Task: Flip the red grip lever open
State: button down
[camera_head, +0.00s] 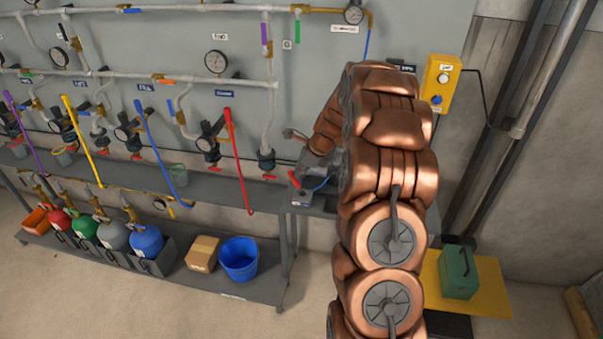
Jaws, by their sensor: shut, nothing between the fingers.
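A long red lever (238,160) hangs down from the rightmost valve of the pipe row, slanting slightly to the right, its lower end at the shelf's front edge. A smaller red handle (268,178) lies on the shelf just right of it; I cannot tell which of the two is the grip lever. My gripper (304,172) is at the right end of the shelf, right of both red parts, and looks apart from the long lever. It is shut and empty. My copper-coloured arm hides part of the wall and the shelf's right end.
Blue (160,150), yellow (82,140) and purple (18,125) levers hang to the left. Pipes and gauges (215,62) cover the panel. Below are several coloured bottles, a cardboard box (203,252) and a blue bucket (239,259). A yellow control box (440,83) is at right.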

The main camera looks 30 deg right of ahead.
jog(key=shift+a+r, duration=0.1)
jog(key=shift+a, duration=0.05)
jog(key=s+d+b+v, duration=0.1)
jog(key=v, duration=1.2)
jog(key=shift+f+b, duration=0.3)
jog(key=shift+f, duration=0.05)
jog(key=shift+s, duration=0.1)
